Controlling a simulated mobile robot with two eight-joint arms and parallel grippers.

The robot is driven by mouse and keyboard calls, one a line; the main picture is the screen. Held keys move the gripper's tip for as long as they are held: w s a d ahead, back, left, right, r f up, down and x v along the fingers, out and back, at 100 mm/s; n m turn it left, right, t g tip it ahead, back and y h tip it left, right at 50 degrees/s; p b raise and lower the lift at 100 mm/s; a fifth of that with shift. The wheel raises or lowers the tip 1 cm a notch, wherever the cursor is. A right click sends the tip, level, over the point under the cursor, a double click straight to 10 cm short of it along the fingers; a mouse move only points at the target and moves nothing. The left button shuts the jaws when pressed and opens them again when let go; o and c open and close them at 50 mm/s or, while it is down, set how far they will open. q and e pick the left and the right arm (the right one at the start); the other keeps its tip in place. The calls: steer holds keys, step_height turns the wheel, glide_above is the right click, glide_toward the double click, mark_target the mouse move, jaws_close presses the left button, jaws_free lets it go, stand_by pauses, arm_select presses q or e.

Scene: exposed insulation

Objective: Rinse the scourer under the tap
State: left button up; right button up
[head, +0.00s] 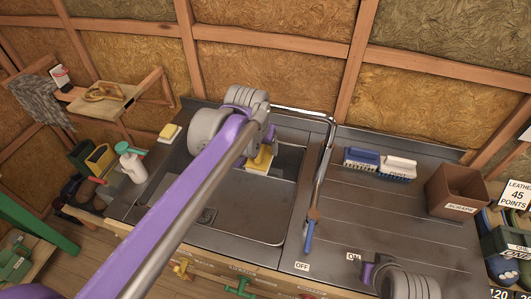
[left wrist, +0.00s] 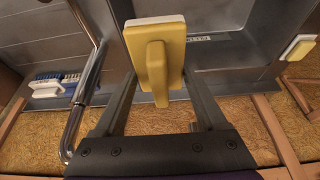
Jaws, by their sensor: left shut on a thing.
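My left gripper (head: 268,143) is over the sink basin (head: 250,207), shut on a yellow scourer (head: 260,159) with a white pad. In the left wrist view the scourer (left wrist: 155,45) sticks out from between the two grey fingers. The chrome tap (head: 300,112) has a pipe along the back of the sink and down its right side. A blue-handled lever (head: 309,237) points toward the OFF label (head: 302,267). No water is visible. My right gripper is at most partly visible at the bottom right, its fingers unclear.
Another yellow-and-white block (head: 170,132) lies left of the sink. A white spray bottle (head: 131,163) stands further left. Blue and white brushes (head: 380,162) and a brown box (head: 456,189) are on the right counter. The counter's middle is clear. The ON label (head: 354,257) is near the front.

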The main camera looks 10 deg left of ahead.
arm_select(q)
steer(key=w+a, duration=0.2)
steer(key=shift+w+f, duration=0.35)
steer(key=shift+w, duration=0.05)
steer(key=shift+w+a+f, duration=0.25)
steer(key=shift+w+a, duration=0.4)
steer(key=shift+w, duration=0.25)
steer(key=shift+w+a+f, duration=0.2)
steer(key=shift+w+a, duration=0.45)
steer(key=shift+w, duration=0.25)
